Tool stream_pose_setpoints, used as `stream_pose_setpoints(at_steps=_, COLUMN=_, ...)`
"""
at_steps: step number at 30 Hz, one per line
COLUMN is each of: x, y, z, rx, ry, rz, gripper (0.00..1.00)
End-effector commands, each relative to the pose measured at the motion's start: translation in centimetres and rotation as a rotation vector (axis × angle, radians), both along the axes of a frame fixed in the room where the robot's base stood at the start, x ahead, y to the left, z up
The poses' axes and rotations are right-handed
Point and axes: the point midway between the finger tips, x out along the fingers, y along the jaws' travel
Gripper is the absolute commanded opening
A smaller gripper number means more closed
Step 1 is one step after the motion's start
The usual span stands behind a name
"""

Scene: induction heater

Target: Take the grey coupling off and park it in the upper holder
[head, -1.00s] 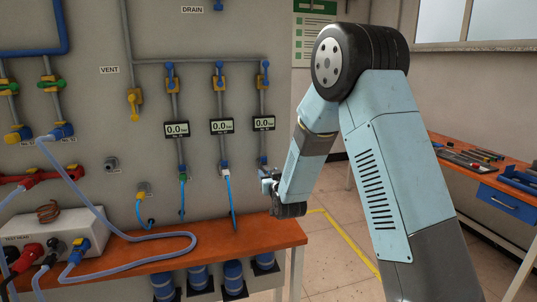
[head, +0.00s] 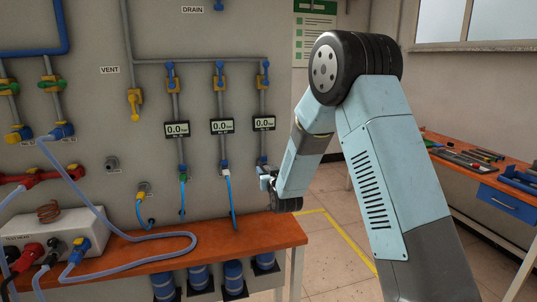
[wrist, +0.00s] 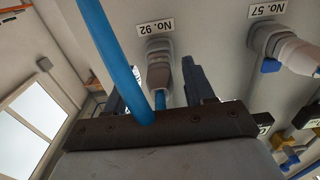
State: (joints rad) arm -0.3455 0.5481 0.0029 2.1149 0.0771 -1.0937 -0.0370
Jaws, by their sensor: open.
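A grey coupling (wrist: 161,75) sits on the wall port labelled No. 92 in the wrist view, with a blue hose (wrist: 105,45) looping close to the camera. My gripper (wrist: 157,88) is open, one dark finger on each side of the coupling; I cannot tell whether either touches it. In the head view my gripper (head: 265,180) is at the wall below the rightmost gauge (head: 263,123) and hides the port there. No holder is clearly identifiable as the upper one; a grey wall fitting (head: 112,163) shows at left.
A neighbouring fitting at No. 57 (wrist: 290,50) stands beside it in the wrist view. The orange bench (head: 150,258) runs below the panel, with a white test box (head: 35,232) and pale hoses. Open floor (head: 330,240) lies right of the bench.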

Motion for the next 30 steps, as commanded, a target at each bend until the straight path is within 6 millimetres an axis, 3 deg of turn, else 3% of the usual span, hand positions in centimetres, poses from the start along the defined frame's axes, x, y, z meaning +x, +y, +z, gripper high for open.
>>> stream_pose_setpoints(at_steps=17, x=0.0, y=-0.03, z=0.0, rx=0.0, ry=0.0, rz=0.0, gripper=0.53)
stream_pose_setpoints(at_steps=30, x=-0.01, y=-0.01, z=-0.03, rx=0.0, ry=0.0, rz=0.0, gripper=0.11)
